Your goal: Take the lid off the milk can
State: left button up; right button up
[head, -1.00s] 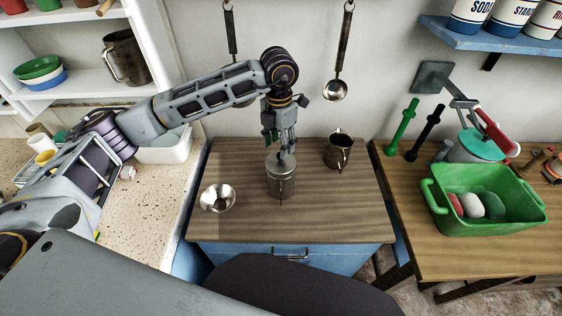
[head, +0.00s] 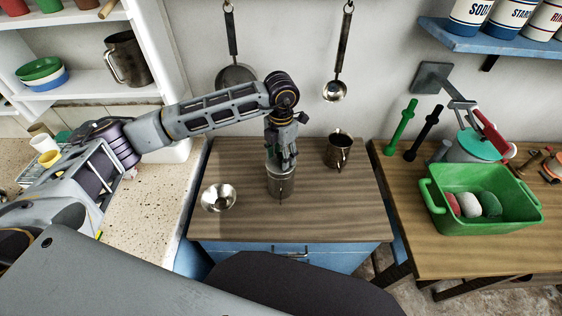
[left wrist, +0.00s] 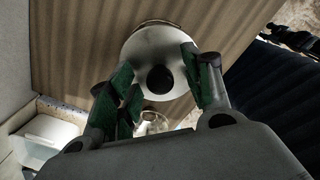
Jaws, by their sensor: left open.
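The milk can (head: 281,187) is a small grey metal can standing upright on the wooden top of the blue cabinet. Its lid is on; in the left wrist view the lid (left wrist: 146,48) is a pale round disc with a dark knob (left wrist: 159,79) in the middle. My left gripper (head: 282,163) points down right over the can. In the left wrist view its green-padded fingers (left wrist: 163,88) are open, one on each side of the knob, with visible space around it. In the head view the fingers hide much of the lid. My right gripper is not in view.
A metal bowl (head: 218,198) stands left of the can and a metal mug (head: 339,149) right of it. A ladle (head: 335,90) hangs on the wall behind. A green tub (head: 487,215) stands on the right-hand table. The cabinet top's front is clear.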

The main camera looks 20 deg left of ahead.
pick_arm(q)
jog(key=c, duration=1.1)
jog(key=shift+r, duration=0.75)
notch_tip(320, 180, up, 7)
jog(key=shift+f+b, duration=0.1)
jog(key=shift+b, duration=0.5)
jog(key=shift+r, duration=0.9)
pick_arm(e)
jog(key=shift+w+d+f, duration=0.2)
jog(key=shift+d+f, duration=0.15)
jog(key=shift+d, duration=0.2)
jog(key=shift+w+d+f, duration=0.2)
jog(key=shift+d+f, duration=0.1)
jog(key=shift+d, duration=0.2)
